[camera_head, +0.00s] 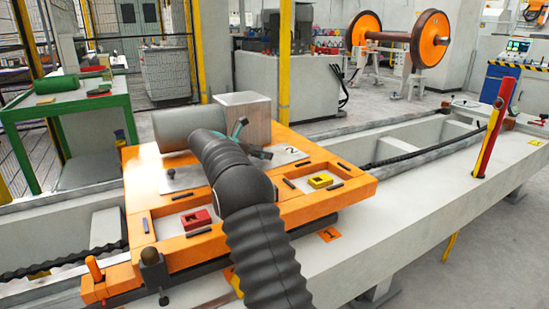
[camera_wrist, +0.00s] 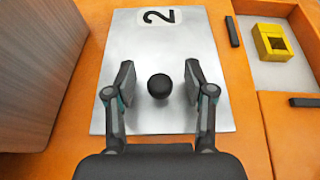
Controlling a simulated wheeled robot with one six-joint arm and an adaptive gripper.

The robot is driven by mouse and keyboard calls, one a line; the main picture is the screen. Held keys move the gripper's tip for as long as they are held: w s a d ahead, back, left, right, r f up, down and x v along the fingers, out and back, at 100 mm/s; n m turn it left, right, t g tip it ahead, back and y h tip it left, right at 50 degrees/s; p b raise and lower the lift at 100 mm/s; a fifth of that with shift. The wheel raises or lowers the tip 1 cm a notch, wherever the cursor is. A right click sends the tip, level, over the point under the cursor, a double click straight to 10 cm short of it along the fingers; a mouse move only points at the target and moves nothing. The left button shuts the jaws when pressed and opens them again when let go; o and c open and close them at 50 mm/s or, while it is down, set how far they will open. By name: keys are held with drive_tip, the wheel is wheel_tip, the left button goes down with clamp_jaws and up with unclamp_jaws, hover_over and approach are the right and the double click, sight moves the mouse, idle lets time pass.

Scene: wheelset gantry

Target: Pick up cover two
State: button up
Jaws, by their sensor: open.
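Cover two (camera_wrist: 190,62) is a flat grey metal plate marked with a black "2" on a white label, with a round black knob (camera_wrist: 159,86) on it. It lies on the orange fixture (camera_wrist: 235,84). In the head view the cover (camera_head: 283,154) is partly hidden behind my arm. My gripper (camera_wrist: 159,83) is open over the cover, with one finger on each side of the knob and a gap to it on both sides. In the head view my gripper (camera_head: 252,142) is mostly hidden by my wrist.
A yellow block (camera_head: 320,181) and a red block (camera_head: 196,219) sit in recesses. Another plate (camera_head: 184,178) lies left of my arm.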

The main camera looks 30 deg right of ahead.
clamp_jaws()
drive_tip(key=shift+r, duration=0.15)
